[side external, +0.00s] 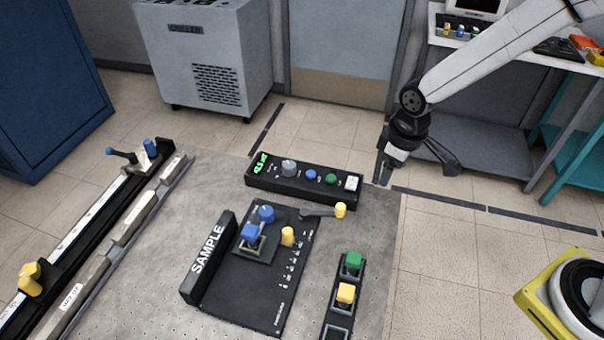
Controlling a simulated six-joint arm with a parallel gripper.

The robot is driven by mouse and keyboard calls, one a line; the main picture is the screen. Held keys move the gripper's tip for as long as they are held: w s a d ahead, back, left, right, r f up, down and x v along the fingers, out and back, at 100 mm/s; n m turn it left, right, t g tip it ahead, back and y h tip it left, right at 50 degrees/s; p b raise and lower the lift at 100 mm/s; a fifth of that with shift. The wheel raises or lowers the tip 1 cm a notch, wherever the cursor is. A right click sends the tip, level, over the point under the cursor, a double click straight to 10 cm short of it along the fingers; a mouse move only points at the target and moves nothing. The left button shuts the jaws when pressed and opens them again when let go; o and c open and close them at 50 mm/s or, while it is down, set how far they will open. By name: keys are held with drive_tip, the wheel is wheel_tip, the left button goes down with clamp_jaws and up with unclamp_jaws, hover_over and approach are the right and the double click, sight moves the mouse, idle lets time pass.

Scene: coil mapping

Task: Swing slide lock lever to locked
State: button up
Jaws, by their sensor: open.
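A grey lever with a yellow knob (325,211) lies at the far right corner of the black sample plate (262,290), its knob end pointing right. Another lever, dark with a blue knob (120,153), is at the far end of the long rail on the left. I cannot tell from labels which one is the slide lock lever. My gripper (418,172) is open and empty. It hangs in the upper right of the view, to the right of and above the yellow-knobbed lever, apart from both levers.
A black control box (303,179) with a green display stands behind the plate. A yellow slider (30,278) sits on the left rail. A black strip with green and yellow blocks (345,294) lies right of the plate. A yellow-framed round device (575,298) is at lower right.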

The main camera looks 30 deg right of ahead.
sight(341, 206)
drive_tip(key=w+a+f+n, duration=0.1)
drive_tip(key=a, duration=0.1)
drive_tip(key=w+a+f+n, duration=0.1)
drive_tip(key=a+f, duration=0.1)
drive_tip(key=a, duration=0.1)
drive_tip(key=w+a+f+n+g, duration=0.1)
drive_tip(key=w+a, duration=0.1)
drive_tip(key=a, duration=0.1)
drive_tip(key=shift+f+n, duration=0.35)
drive_tip(key=shift+n, duration=0.05)
drive_tip(key=shift+f, duration=0.15)
drive_tip(key=shift+f, duration=3.75)
clamp_jaws()
